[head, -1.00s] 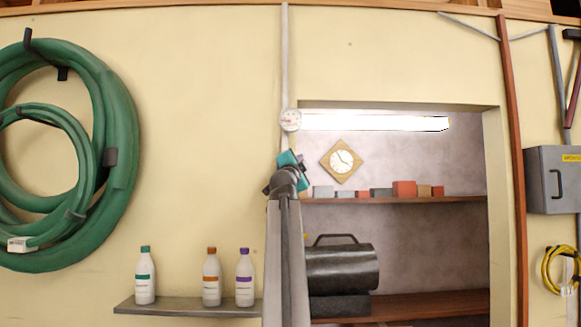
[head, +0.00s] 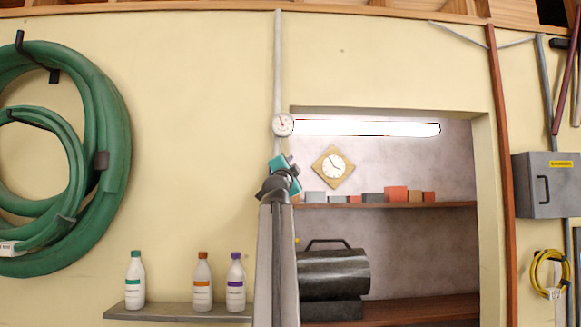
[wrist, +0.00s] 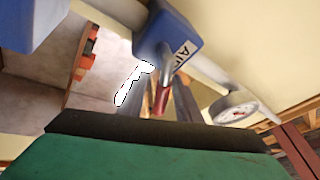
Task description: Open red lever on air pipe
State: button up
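In the wrist view, a blue valve body (wrist: 172,38) with a white "AIR" label sits on a pale pipe (wrist: 208,68). The red lever (wrist: 162,98) hangs from it on a metal stem. My gripper (wrist: 160,92) appears open, with grey fingers on either side of the lever; I cannot tell whether they touch it. In the head view, my teal gripper (head: 284,170) is at the vertical pipe (head: 278,60), just below the round gauge (head: 283,124). There the lever and valve are hidden behind my arm.
A wall recess with a shelf (head: 400,205), small boxes and a dark heater (head: 335,270) lies right of the pipe. A low shelf (head: 180,313) with bottles is at left. A green hose (head: 115,130) hangs farther left, and a grey box (head: 545,185) is at right.

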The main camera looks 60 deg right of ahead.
jog(key=shift+f, duration=0.1)
jog(key=b+v, duration=0.3)
jog(key=v, duration=1)
jog(key=shift+a+b, duration=0.35)
jog(key=shift+b, duration=0.05)
jog(key=shift+s+f, duration=0.1)
